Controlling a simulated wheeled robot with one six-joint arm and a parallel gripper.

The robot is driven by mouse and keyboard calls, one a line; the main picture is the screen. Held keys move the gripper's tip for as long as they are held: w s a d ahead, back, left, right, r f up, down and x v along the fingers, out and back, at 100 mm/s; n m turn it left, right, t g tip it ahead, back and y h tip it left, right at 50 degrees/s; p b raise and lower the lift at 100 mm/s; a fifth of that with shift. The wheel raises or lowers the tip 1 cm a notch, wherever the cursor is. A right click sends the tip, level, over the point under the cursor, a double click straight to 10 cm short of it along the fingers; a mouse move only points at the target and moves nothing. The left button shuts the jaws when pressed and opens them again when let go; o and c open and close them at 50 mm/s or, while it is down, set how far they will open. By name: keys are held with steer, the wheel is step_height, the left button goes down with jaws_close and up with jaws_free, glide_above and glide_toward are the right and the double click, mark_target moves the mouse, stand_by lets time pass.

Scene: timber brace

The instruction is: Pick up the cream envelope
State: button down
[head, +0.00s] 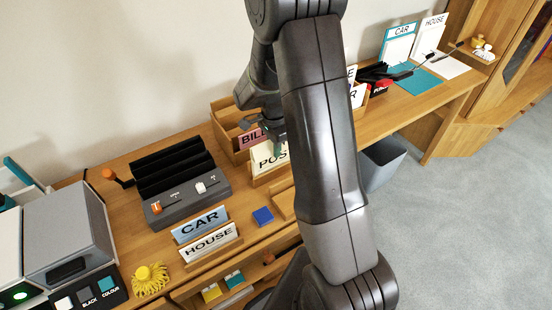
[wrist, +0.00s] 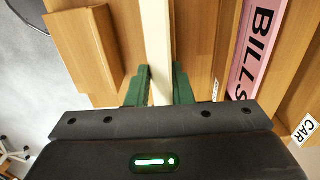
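The cream envelope (head: 265,160) stands upright in a wooden holder on the desk, with dark lettering that reads like POST, partly covered by my arm. In the wrist view the cream envelope (wrist: 156,40) shows edge-on as a pale strip running down between the green fingertips. My gripper (wrist: 161,88) has a finger on each side of it, and both fingers look flush against its faces. In the head view my gripper (head: 277,142) is at the envelope's upper part. The envelope's lower part is hidden in the wrist view.
A pink BILLS envelope (wrist: 257,48) stands close by in the wooden sorter (head: 222,122). A wooden part (wrist: 85,50) lies on the other side. CAR (head: 200,224) and HOUSE (head: 210,242) signs and a blue block (head: 263,216) are nearer on the desk.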

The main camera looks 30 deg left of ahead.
steer(key=shift+w+a+r, duration=0.15)
steer(key=shift+r, duration=0.15)
step_height(320, 180, up, 7)
steer(key=shift+f+b, duration=0.15)
steer(key=shift+b, duration=0.3)
steer(key=s+d+b, duration=0.1)
steer(key=s+d, duration=0.3)
steer(key=d, duration=0.5)
steer(key=s+d+b, duration=0.1)
steer(key=s+d, duration=0.4)
steer(key=d, duration=0.3)
steer(key=shift+s+d+b, duration=0.2)
steer(key=shift+d+b, duration=0.15)
steer(key=shift+d, duration=0.05)
steer(key=shift+f, duration=0.1)
stand_by(0.3)
